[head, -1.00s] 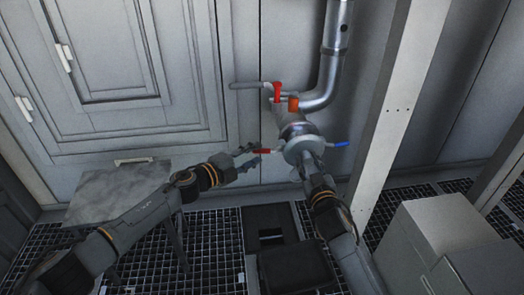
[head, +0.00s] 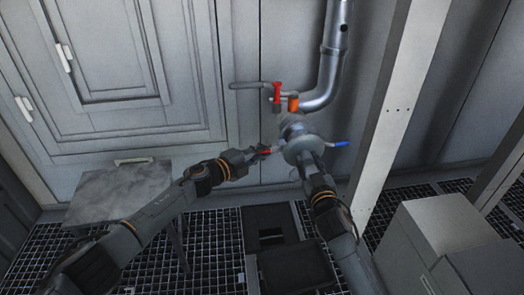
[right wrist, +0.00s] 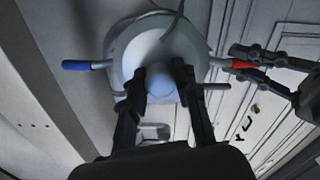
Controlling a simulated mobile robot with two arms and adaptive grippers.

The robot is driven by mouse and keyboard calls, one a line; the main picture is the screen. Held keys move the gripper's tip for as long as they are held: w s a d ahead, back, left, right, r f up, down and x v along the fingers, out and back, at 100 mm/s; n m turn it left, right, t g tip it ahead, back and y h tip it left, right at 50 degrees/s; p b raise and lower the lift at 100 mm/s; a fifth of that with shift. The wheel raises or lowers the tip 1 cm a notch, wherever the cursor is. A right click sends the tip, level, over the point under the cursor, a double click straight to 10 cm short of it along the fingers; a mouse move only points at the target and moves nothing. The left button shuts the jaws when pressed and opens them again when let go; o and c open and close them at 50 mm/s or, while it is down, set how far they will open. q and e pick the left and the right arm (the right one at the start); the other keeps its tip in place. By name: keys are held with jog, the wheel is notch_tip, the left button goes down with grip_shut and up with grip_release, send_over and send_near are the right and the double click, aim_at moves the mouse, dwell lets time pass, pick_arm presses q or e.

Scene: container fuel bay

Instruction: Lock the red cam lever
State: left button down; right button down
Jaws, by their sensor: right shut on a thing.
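The red cam lever (head: 266,151) sticks out to the left of the grey round coupling (head: 297,128) on the pipe. It also shows in the right wrist view (right wrist: 240,64). My left gripper (head: 262,152) is at the red lever, its fingers apart on either side of it; the right wrist view shows this too (right wrist: 248,65). Whether they touch it I cannot tell. My right gripper (right wrist: 162,84) is shut on the grey knob-like part (right wrist: 160,85) at the front of the coupling. A blue cam lever (head: 341,144) sticks out on the right side.
A metal pipe (head: 333,50) with a red valve handle (head: 277,92) and an orange part (head: 293,103) rises behind the coupling. A pale post (head: 396,110) stands to the right. A grey table (head: 115,190) stands at left. Grey boxes (head: 440,235) stand at lower right.

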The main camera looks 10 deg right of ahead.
pick_arm(q)
jog(key=shift+w+r, duration=0.1)
jog(key=shift+r, duration=0.05)
jog(key=shift+w+a+m+g+h, duration=0.1)
jog(key=shift+w+m+g+h, duration=0.2)
jog(key=shift+m+g, duration=0.15)
jog(key=shift+w+g+h, duration=0.1)
jog(key=shift+g+h, duration=0.2)
jog(key=shift+g, duration=0.15)
jog(key=shift+r+m, duration=0.1)
jog(key=shift+m, duration=0.15)
jog(key=c, duration=1.3)
grip_release()
jog(key=shift+c, duration=0.2)
jog(key=shift+s+a, duration=0.2)
jog(key=shift+a, duration=0.2)
jog(key=v, duration=1.1)
